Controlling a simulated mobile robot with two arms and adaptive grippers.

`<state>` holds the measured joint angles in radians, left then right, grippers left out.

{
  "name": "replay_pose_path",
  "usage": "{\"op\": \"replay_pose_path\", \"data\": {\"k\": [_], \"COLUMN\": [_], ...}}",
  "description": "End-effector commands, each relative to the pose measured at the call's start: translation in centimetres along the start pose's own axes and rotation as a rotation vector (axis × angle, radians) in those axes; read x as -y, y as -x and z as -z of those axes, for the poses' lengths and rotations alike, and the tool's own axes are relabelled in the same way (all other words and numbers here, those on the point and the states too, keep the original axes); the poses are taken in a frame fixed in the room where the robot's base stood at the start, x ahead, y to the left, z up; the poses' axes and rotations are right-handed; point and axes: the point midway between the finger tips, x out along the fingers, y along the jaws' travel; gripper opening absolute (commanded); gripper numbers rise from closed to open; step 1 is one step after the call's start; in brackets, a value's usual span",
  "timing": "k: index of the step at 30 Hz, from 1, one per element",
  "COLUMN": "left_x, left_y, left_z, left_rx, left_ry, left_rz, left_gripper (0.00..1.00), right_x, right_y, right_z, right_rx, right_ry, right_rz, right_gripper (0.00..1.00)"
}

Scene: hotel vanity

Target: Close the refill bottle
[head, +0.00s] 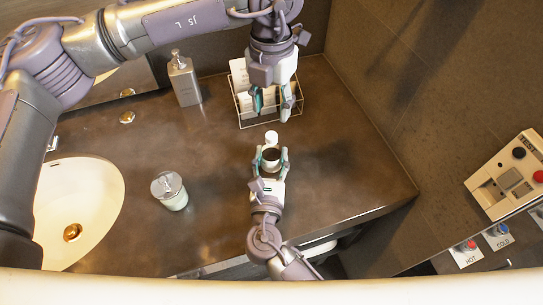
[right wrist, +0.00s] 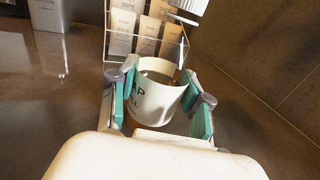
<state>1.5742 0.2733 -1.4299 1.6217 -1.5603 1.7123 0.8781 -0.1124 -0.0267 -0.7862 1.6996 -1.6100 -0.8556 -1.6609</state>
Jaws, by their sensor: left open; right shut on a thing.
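The refill bottle (head: 271,155) is a white round container with dark lettering and an open mouth. It stands upright between the fingers of my right gripper (head: 270,166), which is shut on its sides. The right wrist view shows the bottle (right wrist: 157,98) uncovered, with the teal finger pads on both sides. A white ribbed cap (head: 271,137) shows just beyond the bottle's mouth; its lower part is at the top of the right wrist view (right wrist: 188,6). What supports the cap is unclear. My left gripper (head: 272,116) is open, pointing down beyond the cap, in front of the wire rack.
A wire rack (head: 243,118) with white packets stands behind the bottle. A grey pump dispenser (head: 185,82) is at back left, a lidded jar (head: 169,191) left of the bottle, and a sink (head: 95,205) farther left. The counter right of the bottle is clear up to the wall.

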Motion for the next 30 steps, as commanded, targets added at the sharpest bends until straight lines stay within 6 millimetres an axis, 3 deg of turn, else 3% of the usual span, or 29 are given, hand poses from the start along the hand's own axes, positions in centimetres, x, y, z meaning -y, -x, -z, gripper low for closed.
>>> {"op": "replay_pose_path", "data": {"k": [2, 9, 21, 30], "left_x": [0.0, 0.03, 0.06, 0.0], "left_y": [0.0, -0.02, -0.03, 0.01], "left_z": [0.0, 0.0, 0.02, 0.01], "left_rx": [0.0, 0.0, -0.001, 0.0], "left_ry": [0.0, 0.048, 0.641, 0.789], "left_rz": [0.0, 0.001, 0.001, 0.0], "left_gripper": [0.46, 0.46, 0.46, 0.46], "right_x": [0.0, 0.0, 0.0, 0.0], "right_y": [0.01, 0.02, 0.01, 0.01], "right_z": [0.0, 0.0, -0.01, -0.01], "right_rx": [0.0, 0.0, 0.0, 0.0], "right_ry": [0.0, 0.0, 0.0, 0.0], "right_rz": [0.0, 0.0, 0.0, 0.0], "right_gripper": [0.0, 0.0, 0.0, 0.0]}}
